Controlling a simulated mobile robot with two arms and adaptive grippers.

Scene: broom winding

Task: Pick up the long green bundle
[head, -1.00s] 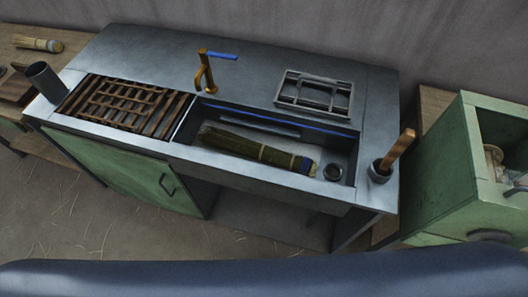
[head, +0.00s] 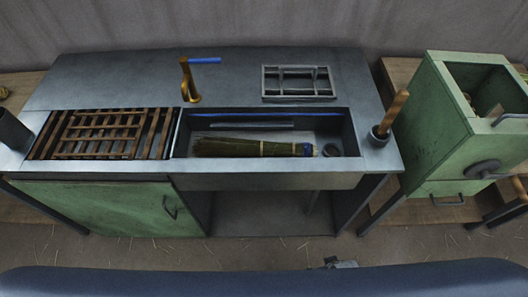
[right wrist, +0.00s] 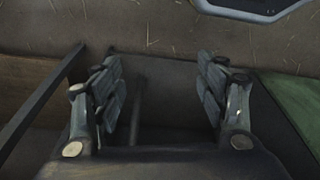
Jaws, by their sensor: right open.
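The long green bundle (head: 240,148) lies flat in the sink basin (head: 335,125) in the head view. It runs left to right, with a pale band near its middle and a blue band near its right end. My right gripper (right wrist: 160,100) shows in the right wrist view with its two fingers spread wide and nothing between them. In the head view only a small dark piece of a gripper (head: 340,263) seems to show at the bottom edge, well in front of the sink. The bundle is not in the right wrist view. My left gripper is not in view.
A brass tap (head: 188,80) stands behind the basin and a wooden slatted rack (head: 105,135) lies left of it. A grey cup with a wooden handle (head: 390,115) stands at the right rim. A green cabinet (head: 430,130) is at the right. The floor in front is clear.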

